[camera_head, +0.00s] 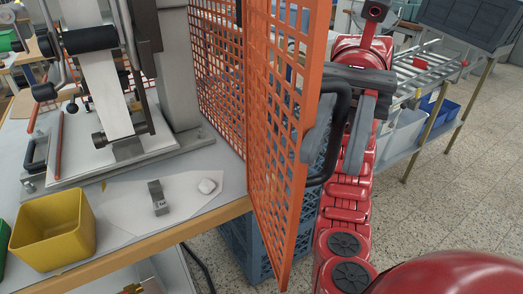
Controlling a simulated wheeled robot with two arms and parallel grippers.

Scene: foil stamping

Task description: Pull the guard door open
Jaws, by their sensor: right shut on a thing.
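The guard door (285,110) is an orange perforated panel and stands out from the machine, past the table's front edge. Its black bar handle (341,118) is on the right face near the outer edge. My right gripper (335,133) is shut on the handle, with grey fingers on either side of it. The fingers partly hide the handle. My red right arm runs below and behind the gripper. My left gripper is not in view.
The stamping machine (110,100) stands on the table at left. Blue crates (240,245) are under the door. A roller rack (425,70) stands at right; the floor (450,190) there is clear.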

